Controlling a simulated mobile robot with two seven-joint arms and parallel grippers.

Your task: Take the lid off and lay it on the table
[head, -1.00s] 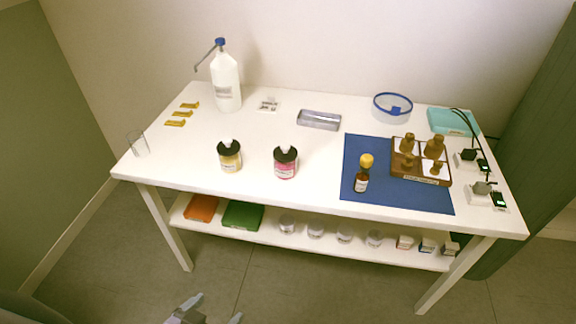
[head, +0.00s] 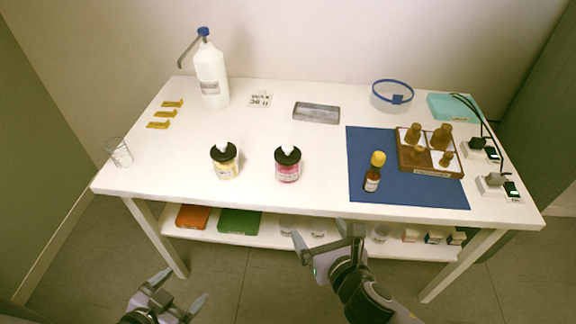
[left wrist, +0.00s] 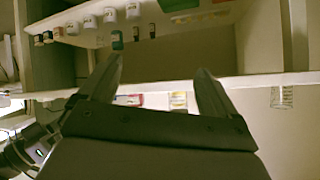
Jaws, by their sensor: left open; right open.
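A clear round tub (head: 384,103) with a blue rim and a blue tab stands at the back right of the white table (head: 310,195); I cannot tell whether its top is covered. Two jars with black tops and pale knobs, one yellow (head: 225,170) and one pink (head: 287,173), stand upright near the front. My left gripper (head: 187,284) is open and empty, low in front of the table. My right gripper (head: 328,232) is open and empty before the front edge.
A wooden rack (head: 430,168) with brown bottles sits on the mat. A white pump bottle (head: 211,80), a grey tray (head: 316,113) and a glass beaker (head: 119,153) stand around the table. The lower shelf (head: 270,227) holds several items. The table's middle is clear.

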